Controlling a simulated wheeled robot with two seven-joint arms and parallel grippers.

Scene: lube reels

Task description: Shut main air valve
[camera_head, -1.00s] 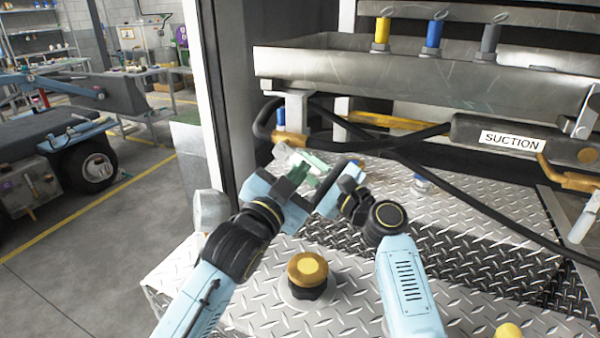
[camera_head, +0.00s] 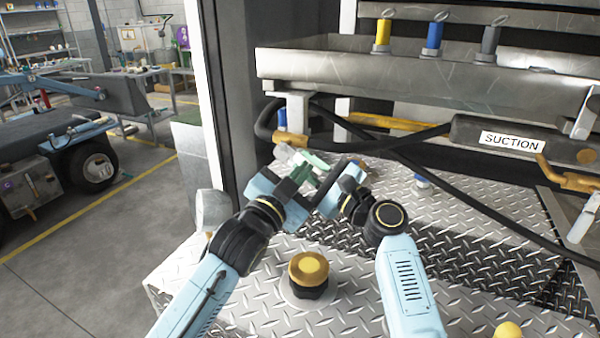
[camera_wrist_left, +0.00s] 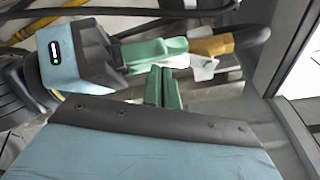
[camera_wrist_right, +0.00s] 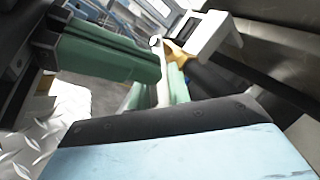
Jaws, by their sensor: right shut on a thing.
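The air valve is a brass fitting (camera_head: 290,138) on a black hose at the left end of the rig, with a pale lever beside it. The brass part also shows in the left wrist view (camera_wrist_left: 212,45). My right gripper (camera_head: 316,161) has its green fingers closed around the pale lever (camera_wrist_right: 162,75), which shows between them in the right wrist view. My left gripper (camera_head: 301,173) is beside it, its green fingers (camera_wrist_left: 162,88) together with nothing visible between them. The grippers partly hide the lever in the head view.
A brass-topped black knob (camera_head: 309,270) stands on the diamond-plate deck (camera_head: 370,295) in front. A metal trough (camera_head: 350,70) and the SUCTION reel bar (camera_head: 510,141) stand behind. Black hoses cross the deck. A dark post (camera_head: 235,100) rises at the left.

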